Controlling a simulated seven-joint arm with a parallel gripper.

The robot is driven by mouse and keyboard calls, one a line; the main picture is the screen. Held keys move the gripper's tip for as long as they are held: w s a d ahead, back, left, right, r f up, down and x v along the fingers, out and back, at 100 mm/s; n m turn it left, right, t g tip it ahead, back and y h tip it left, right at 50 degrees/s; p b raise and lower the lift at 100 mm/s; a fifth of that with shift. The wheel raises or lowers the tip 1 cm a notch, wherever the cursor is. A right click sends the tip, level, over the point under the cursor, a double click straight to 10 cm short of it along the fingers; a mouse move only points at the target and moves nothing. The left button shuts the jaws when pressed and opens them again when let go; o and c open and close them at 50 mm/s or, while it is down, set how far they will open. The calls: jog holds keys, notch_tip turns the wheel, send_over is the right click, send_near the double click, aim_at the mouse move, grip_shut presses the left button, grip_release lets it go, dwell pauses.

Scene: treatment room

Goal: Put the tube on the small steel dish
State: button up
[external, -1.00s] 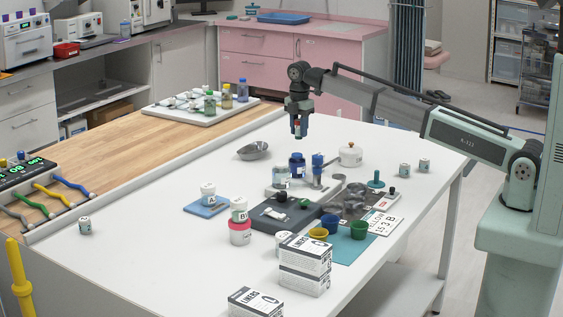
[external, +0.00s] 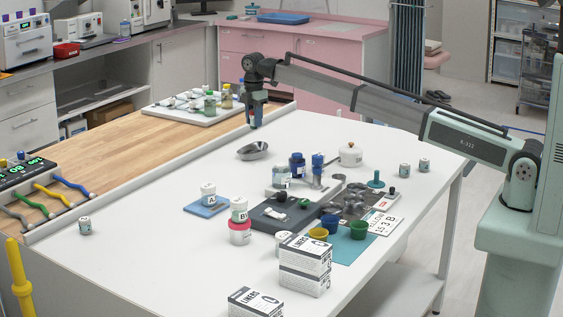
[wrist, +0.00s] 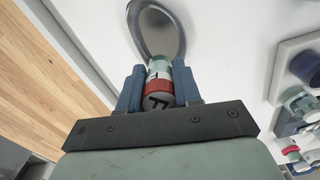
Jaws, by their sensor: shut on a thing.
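The small steel dish (external: 254,151) is a shallow oval on the white table, left of the blue-capped bottles. It also shows in the wrist view (wrist: 158,28), just beyond my fingertips, and looks empty in the part that I see. My gripper (external: 256,122) points down and is above the table near the dish, apart from it. In the wrist view its blue fingers (wrist: 159,80) are shut on the tube (wrist: 158,84). The tube has a pale greenish body, a red band and a grey end with a dark letter. In the external view the tube is mostly hidden by the fingers.
Blue-capped bottles (external: 297,165) stand right of the dish, with a white lidded jar (external: 351,154) further right. Cups, a dark block (external: 285,212) and liner boxes (external: 305,265) stand nearer the front. The table's left part (external: 150,230) is mostly clear.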

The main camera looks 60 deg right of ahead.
jog(key=shift+f, duration=4.8)
jog(key=o, duration=0.7)
jog(key=shift+f, duration=0.15)
jog(key=shift+o, duration=0.2)
notch_tip(320, 180, up, 12)
jog(key=shift+r, duration=0.2)
